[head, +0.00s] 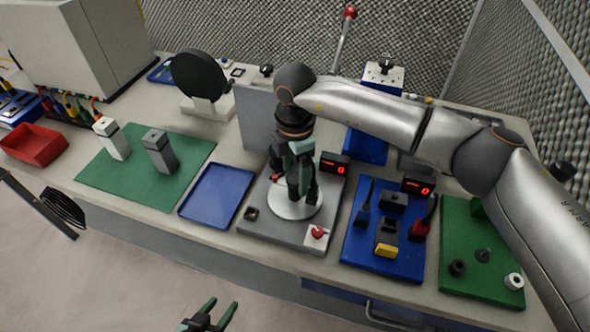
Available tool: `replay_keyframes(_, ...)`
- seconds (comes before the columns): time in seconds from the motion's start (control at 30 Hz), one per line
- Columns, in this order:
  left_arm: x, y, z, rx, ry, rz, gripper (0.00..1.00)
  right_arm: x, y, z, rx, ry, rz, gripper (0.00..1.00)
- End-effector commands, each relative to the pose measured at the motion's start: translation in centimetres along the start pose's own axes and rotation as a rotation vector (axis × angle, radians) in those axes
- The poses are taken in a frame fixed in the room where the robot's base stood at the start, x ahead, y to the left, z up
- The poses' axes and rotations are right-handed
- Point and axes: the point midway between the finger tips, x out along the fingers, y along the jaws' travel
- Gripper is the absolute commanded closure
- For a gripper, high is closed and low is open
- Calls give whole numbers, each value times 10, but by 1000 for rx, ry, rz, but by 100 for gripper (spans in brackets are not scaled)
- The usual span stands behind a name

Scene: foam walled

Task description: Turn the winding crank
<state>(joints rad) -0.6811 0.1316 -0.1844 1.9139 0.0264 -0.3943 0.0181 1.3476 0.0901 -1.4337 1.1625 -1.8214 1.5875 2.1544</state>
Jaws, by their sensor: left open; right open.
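My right gripper (302,190) points down over a pale round disc (290,210) on a grey base plate (262,222) at the middle of the bench. It is open, and it hides much of the disc's centre. A small red part (277,179) shows just left of its fingers. I cannot tell whether this is the crank's handle or whether the fingers touch it. A black round wheel (198,76) on a white stand (205,108) is farther back left; no crank arm is clear on it. My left gripper (210,316) is open and empty, low in front of the bench.
A red button box (317,236) and a red display (333,164) sit by the base plate. A grey upright panel (258,122) stands behind it. A blue tray (217,193) lies left; a blue board (370,255) with tools lies right. A red-knobbed lever (344,35) rises behind.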

Motion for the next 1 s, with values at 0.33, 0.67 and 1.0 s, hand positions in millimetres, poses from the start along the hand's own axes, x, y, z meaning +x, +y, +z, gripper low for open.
replay_keyframes(0.33,0,0,-1,0,2,0,50,0,0,0,0,1,0,43)
replay_keyframes(0.67,1,0,-1,0,3,-1,50,-1,0,0,0,1,0,80)
replay_keyframes(1.0,1,0,-1,0,3,-1,50,-1,0,0,-1,1,0,100)
